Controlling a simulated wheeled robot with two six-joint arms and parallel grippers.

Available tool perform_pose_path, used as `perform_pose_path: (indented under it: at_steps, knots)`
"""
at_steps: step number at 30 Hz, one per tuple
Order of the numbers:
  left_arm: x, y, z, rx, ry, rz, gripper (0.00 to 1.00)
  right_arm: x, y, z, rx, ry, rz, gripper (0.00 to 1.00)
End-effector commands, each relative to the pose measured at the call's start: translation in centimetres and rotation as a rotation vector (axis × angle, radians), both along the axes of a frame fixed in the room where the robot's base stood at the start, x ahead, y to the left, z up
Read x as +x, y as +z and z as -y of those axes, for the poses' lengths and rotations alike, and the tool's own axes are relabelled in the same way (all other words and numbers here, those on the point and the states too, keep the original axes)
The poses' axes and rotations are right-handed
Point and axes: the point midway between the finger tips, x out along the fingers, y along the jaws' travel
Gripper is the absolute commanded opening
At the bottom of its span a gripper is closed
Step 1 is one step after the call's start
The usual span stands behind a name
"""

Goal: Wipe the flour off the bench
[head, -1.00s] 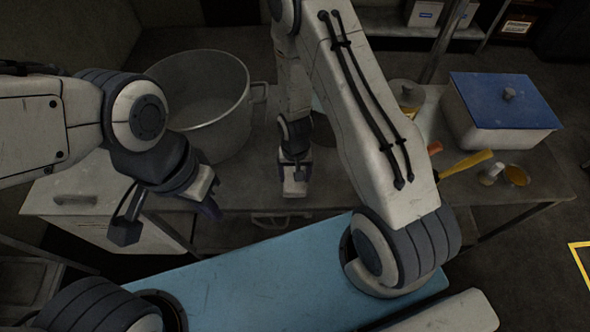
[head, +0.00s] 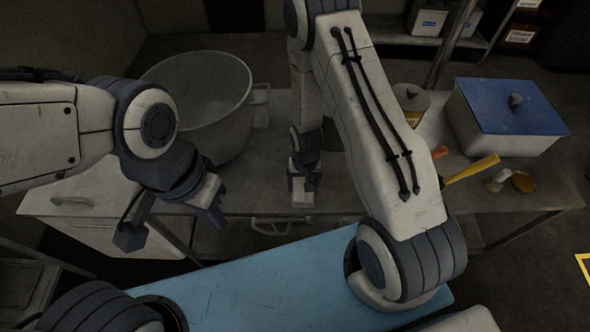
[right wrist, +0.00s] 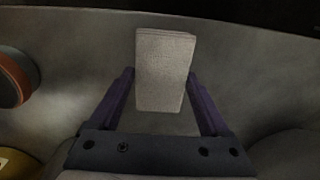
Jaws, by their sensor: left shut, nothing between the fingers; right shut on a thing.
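The grey bench (head: 262,150) runs across the head view. My right gripper (head: 303,192) is low over the bench's near edge, between the pot and the tools. In the right wrist view, my right gripper (right wrist: 160,82) is shut on a pale grey block-shaped wiping pad (right wrist: 164,70), held between the two purple fingers over the grey surface. I cannot tell whether the pad touches the bench. Faint pale mottling shows there, but I cannot make out distinct flour. My left gripper (head: 214,212) is shut and empty in front of the bench, below the pot.
A large metal pot (head: 200,112) stands at the bench's left. On the right are a white box with a blue lid (head: 512,106), a small canister (head: 410,98), a yellow-handled tool (head: 472,168) and small jars (head: 522,182). My arm hides part of the bench.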

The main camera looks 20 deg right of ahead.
Motion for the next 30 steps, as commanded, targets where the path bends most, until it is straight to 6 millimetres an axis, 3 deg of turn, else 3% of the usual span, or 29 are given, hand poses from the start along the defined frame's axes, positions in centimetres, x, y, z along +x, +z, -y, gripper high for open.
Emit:
perform_pose_path:
  at_steps: [7, 11, 30]
  knots:
    - [0.0, -0.3, 0.0, 0.000, 0.000, 0.000, 0.00, -0.1, -0.1, -1.1, 0.000, -0.017, 0.000, 0.28]
    - [0.0, 1.2, 0.0, 0.000, 0.000, 0.000, 0.00, -0.1, 2.4, -1.1, 0.000, -0.019, 0.003, 0.28]
    - [0.0, 5.6, 0.0, 0.000, -0.002, 0.000, 0.00, -0.1, 7.8, -1.2, 0.000, -0.015, -0.001, 0.28]
